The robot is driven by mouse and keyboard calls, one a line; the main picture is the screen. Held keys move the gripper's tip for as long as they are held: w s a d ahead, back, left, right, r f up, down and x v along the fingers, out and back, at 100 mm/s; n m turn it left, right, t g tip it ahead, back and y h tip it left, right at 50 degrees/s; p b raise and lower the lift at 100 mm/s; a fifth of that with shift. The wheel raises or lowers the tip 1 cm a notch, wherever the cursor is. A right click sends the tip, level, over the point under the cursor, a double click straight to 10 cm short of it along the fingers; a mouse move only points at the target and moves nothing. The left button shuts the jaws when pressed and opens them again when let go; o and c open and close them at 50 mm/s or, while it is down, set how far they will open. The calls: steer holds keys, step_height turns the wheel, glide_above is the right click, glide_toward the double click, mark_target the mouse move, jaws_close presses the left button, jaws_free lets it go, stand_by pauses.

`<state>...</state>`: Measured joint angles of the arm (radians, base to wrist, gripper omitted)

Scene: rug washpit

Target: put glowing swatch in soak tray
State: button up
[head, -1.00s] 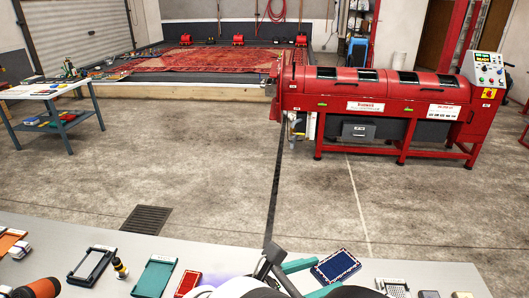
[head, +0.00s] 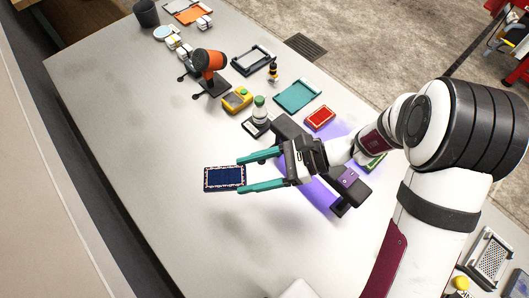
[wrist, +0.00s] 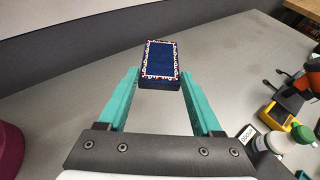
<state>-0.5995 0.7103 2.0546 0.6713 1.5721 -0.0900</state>
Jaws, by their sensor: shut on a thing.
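My gripper (head: 240,174) has teal fingers and is shut on a navy swatch (head: 222,178) with a red-and-white patterned border. In the wrist view the swatch (wrist: 161,62) sits at the fingertips and sticks out beyond them. It shows no glow here. A red swatch (head: 320,118) and a partly hidden green swatch (head: 374,162) lie near a violet-lit patch of table (head: 312,192), partly hidden by my arm. A shallow teal tray (head: 297,96) lies beyond the gripper; I cannot tell whether it is the soak tray.
The grey table (head: 130,110) is clear around the held swatch. A dark lamp-like bar (head: 345,184) is beside my gripper.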

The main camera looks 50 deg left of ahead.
mark_target(260, 166)
steer(key=w+a+f+m+t+y, duration=0.4)
steer(key=w+a+m+t+y, duration=0.15)
steer(key=m+t, duration=0.45)
steer(key=shift+t, duration=0.4)
steer(key=f, duration=0.3)
steer(key=w+f, duration=0.1)
steer(key=f, duration=0.5)
steer(key=shift+w+a+f, duration=0.1)
steer(key=shift+w+f, duration=0.25)
steer(key=shift+f, duration=0.05)
steer(key=shift+f, duration=0.1)
steer(key=o, duration=1.5)
